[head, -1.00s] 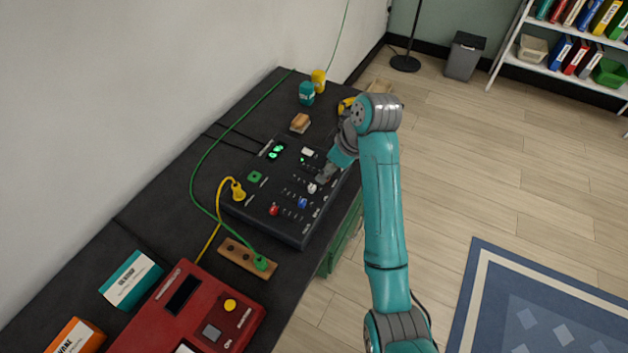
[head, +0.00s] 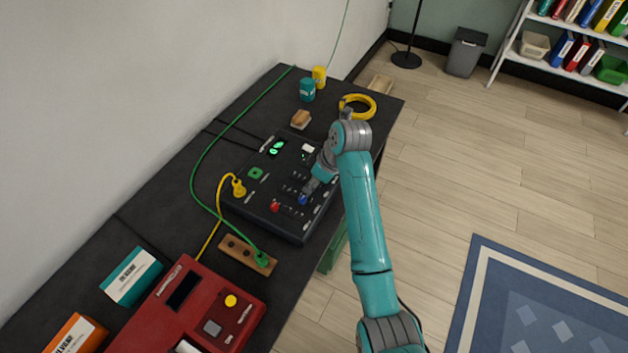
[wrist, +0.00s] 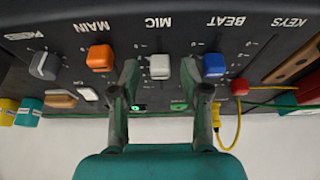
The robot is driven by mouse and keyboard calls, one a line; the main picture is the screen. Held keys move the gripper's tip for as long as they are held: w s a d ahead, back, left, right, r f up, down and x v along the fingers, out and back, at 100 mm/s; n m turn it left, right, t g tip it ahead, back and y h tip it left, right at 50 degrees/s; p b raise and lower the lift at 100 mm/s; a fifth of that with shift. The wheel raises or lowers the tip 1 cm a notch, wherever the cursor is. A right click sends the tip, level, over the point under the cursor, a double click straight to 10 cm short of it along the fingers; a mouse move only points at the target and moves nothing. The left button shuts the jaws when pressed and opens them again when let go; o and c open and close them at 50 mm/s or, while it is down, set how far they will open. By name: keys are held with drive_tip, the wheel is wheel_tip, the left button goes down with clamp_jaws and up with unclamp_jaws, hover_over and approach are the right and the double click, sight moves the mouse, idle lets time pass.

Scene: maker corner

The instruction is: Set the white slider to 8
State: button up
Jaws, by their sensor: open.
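The mixer panel (head: 262,210) stands on the dark bench. In the wrist view, the white slider knob (wrist: 160,67) sits in the track labelled MIC, which has tick marks too small to read. My gripper (wrist: 159,76) is open, with one fingertip on each side of the white knob; I cannot tell whether they touch it. In the head view, my gripper (head: 309,187) is over the panel's right part and hides the white knob.
A blue knob (wrist: 214,65) and an orange knob (wrist: 101,58) flank the white one closely. A red knob (wrist: 240,87) and a grey knob (wrist: 44,65) lie farther out. A yellow cable (head: 219,200) and a green cable (head: 193,190) run at the panel's left.

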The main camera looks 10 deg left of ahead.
sight(293, 179)
clamp_jaws()
drive_tip(key=a, duration=0.1)
drive_tip(key=w+a, duration=0.1)
drive_tip(key=a, duration=0.3)
drive_tip(key=shift+w, duration=0.4)
unclamp_jaws()
drive_tip(key=shift+r, duration=0.1)
drive_tip(key=v, duration=1.1)
drive_tip(key=shift+r, duration=0.35)
